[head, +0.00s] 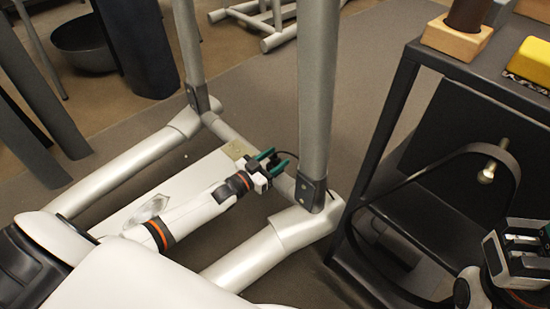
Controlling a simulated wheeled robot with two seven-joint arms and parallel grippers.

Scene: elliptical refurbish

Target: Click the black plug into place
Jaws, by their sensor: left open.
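My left gripper (277,158) is low at the grey elliptical frame (317,110), just left of the upright post's foot. Its two green-tipped fingers are apart. A thin dark cable (288,154) curves beside the fingertips, close to the post. I cannot clearly make out the black plug; it is too small or hidden by the gripper. My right gripper (522,247) is at the lower right edge, partly cut off, beside the black cart. Whether its fingers are open or shut does not show.
A black cart (388,125) stands on the right, with a wooden block (457,38) and a yellow object (533,60) on top. A strap-like loop (415,168) hangs at its side. A dark bowl (84,45) is at the back left. Grey floor lies open behind the frame.

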